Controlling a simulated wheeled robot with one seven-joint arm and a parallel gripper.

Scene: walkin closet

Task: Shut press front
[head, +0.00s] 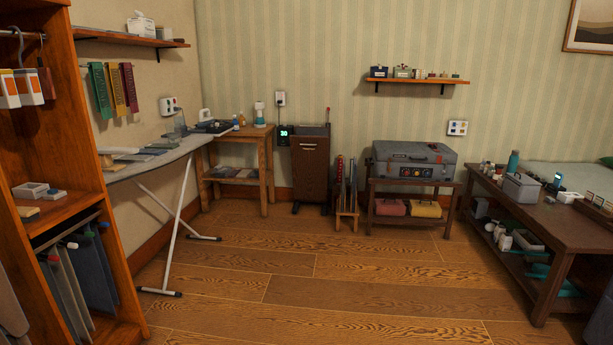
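The press appears to be the upright dark brown unit (310,175) against the back wall, between the small wooden shelf table and the rack of upright boards. Its brown front panel has a small pale label near the top. A grey top part shows above and behind the panel's upper edge, so the front seems to lean out a little, but the size of any gap is too small to tell. Dark feet show at its base. My gripper is not in view.
An ironing board (160,155) stands left, its white legs reaching over the floor. A wooden shelf table (262,150), a board rack (347,212) and a stand with a grey case (413,162) line the back. A low table (570,235) is right. The middle floor (300,270) is clear.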

